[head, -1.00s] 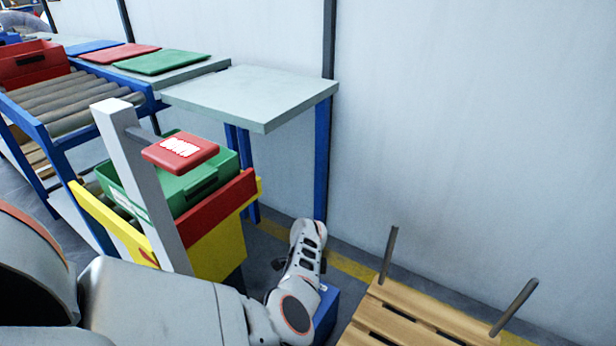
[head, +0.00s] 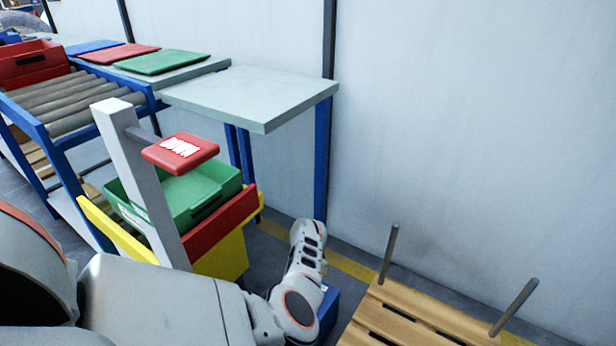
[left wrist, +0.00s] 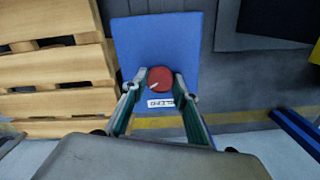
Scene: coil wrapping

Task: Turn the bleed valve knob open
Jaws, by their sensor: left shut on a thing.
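The bleed valve knob (left wrist: 160,77) is round and red with a short white mark on its face. It sits on the front of a blue box (left wrist: 185,45), above a white label (left wrist: 160,103). My left gripper (left wrist: 159,86) is shut on the knob, one finger on each side of it. The white mark lies nearly level, tilted slightly. In the head view the blue box (head: 328,312) shows partly behind my left forearm; the knob and fingers are hidden there. My right gripper is in neither view.
A wooden pallet (head: 420,318) with two upright posts is right of the box. A green bin (head: 200,190) sits in a yellow and red carrier (head: 222,225) behind a white post with a red sign (head: 180,152). A grey table (head: 255,95) stands against the wall.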

